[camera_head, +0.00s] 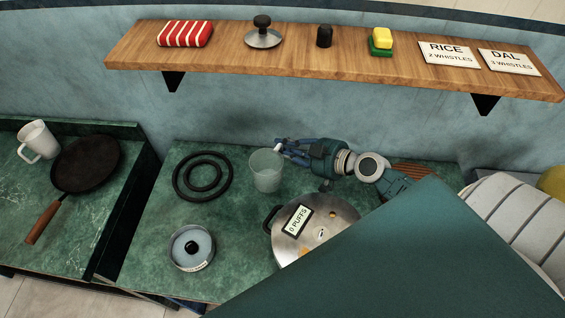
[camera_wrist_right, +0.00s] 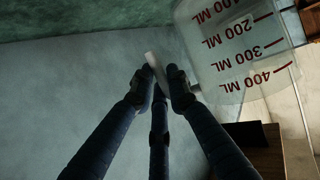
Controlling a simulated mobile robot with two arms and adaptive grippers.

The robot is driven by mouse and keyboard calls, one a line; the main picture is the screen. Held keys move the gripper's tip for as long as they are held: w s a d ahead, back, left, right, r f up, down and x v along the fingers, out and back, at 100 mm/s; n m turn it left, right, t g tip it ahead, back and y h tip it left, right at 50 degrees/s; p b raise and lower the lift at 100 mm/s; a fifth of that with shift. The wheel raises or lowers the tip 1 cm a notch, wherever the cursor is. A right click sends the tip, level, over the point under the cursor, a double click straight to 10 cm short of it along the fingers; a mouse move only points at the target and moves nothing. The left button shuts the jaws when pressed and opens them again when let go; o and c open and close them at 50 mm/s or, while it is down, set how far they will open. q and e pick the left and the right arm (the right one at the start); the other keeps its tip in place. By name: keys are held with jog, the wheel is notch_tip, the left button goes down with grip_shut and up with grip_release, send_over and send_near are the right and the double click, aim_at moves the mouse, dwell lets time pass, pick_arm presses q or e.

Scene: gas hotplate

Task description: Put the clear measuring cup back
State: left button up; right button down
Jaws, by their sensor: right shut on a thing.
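The clear measuring cup (camera_head: 266,171) is upright near the back of the green counter, between black rings and a steel lid. Its red markings show in the right wrist view (camera_wrist_right: 243,42). My right gripper (camera_head: 285,147) reaches in from the right, at the cup's rim and handle side. In the right wrist view, its fingertips (camera_wrist_right: 165,80) are closed on a pale handle piece of the cup. I cannot tell whether the cup's base touches the counter. My left gripper is not in view.
Black rings (camera_head: 203,177) lie left of the cup. A round tin (camera_head: 192,260) and a steel lid with a "6 PUFFS" card (camera_head: 298,220) are in front. A wooden shelf (camera_head: 345,62) hangs above. A pan (camera_head: 85,163) and white mug (camera_head: 35,138) are far left.

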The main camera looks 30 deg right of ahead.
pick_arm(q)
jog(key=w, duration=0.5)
pick_arm(e)
notch_tip(320, 180, down, 3)
jog(key=shift+r, duration=0.15)
notch_tip(320, 180, down, 3)
jog(key=shift+f+b, duration=0.2)
jog(key=shift+b, duration=0.3)
jog(key=shift+s+f, duration=0.1)
jog(key=shift+f, duration=0.05)
jog(key=c, duration=1.9)
grip_release()
jog(key=shift+o, duration=1.1)
jog(key=shift+r, duration=0.25)
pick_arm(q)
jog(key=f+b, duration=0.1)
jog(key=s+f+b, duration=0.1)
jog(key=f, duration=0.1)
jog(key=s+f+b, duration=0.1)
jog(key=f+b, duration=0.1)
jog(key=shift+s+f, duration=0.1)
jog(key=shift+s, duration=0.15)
pick_arm(e)
jog(key=v, duration=1.2)
jog(key=shift+f, duration=0.1)
